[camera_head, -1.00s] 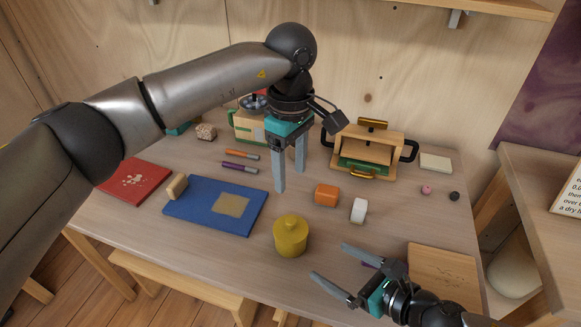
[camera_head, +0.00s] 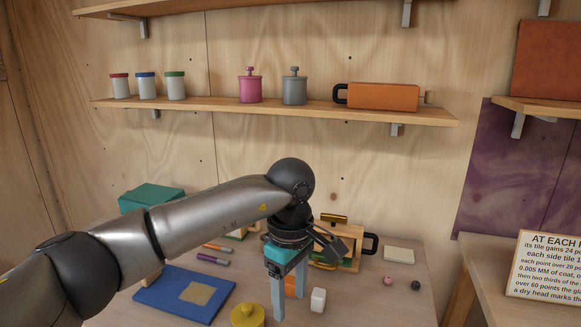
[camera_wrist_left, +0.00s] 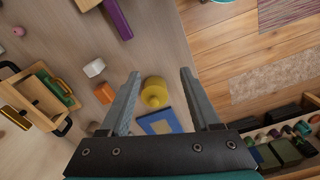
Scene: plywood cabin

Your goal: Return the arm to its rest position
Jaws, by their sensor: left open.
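My left arm comes in from the left in the head view and reaches over the table. Its gripper (camera_head: 289,297) points down, open and empty, in front of an orange block (camera_head: 290,284) that it partly hides. A white block (camera_head: 318,299) is just right of the fingers. In the left wrist view the two fingers (camera_wrist_left: 160,73) are spread apart, with a yellow lidded pot (camera_wrist_left: 154,92) and a blue board (camera_wrist_left: 160,122) showing between them. Nothing is between the fingertips. My right gripper is out of both views.
On the table (camera_head: 390,297) are the yellow pot (camera_head: 247,315), blue board (camera_head: 184,294), markers (camera_head: 213,258), a wooden box with black handles (camera_head: 350,250) and a pale block (camera_head: 398,255). A wall shelf (camera_head: 215,107) with jars and an orange canister (camera_head: 383,96) runs above.

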